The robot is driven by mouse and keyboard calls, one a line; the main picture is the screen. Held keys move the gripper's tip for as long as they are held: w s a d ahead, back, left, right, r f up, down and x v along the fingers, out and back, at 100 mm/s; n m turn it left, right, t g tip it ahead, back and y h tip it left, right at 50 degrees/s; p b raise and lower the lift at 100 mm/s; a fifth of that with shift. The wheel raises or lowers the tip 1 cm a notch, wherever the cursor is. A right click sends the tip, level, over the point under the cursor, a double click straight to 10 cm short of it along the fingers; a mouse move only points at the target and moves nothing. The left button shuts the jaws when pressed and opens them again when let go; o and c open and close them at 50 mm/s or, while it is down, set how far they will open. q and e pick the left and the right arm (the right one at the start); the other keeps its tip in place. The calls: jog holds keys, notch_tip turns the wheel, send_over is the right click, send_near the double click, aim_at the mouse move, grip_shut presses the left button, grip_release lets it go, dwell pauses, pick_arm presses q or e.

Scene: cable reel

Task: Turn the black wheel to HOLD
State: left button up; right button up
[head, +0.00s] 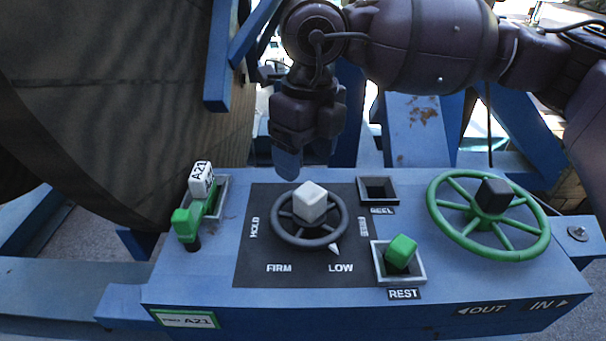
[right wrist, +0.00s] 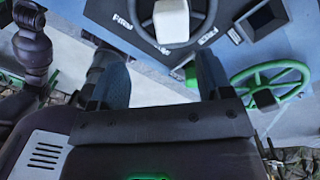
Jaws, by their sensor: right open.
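The black wheel (head: 273,222) lies on a dark square panel with a pale grey block knob (head: 311,201) over it. Its white pointer (head: 335,250) points at the lower right, beside LOW (head: 341,268). The HOLD label (head: 254,227) is left of the wheel, FIRM below left, FREE at the right. My right gripper (head: 291,163) hangs just behind and above the wheel, apart from the knob. In the right wrist view the right gripper (right wrist: 160,80) is open and empty, with the knob (right wrist: 171,20) beyond its fingers. My left gripper is not seen.
A green handwheel (head: 535,245) with a dark knob stands at the right. A green block (head: 401,252) sits in the REST tray (head: 420,278); the REEL socket (head: 378,190) is empty. A green lever with an A21 tag (head: 201,180) is left. A large reel (head: 110,110) fills the upper left.

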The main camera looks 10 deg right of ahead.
aim_at(309, 190)
jog(key=shift+w+d+r, duration=0.3)
jog(key=shift+w, duration=0.1)
jog(key=shift+w+d+f, duration=0.1)
notch_tip(309, 190, down, 10)
jog(key=shift+f+p, duration=0.2)
jog(key=shift+p, duration=0.1)
jog(key=c, duration=1.3)
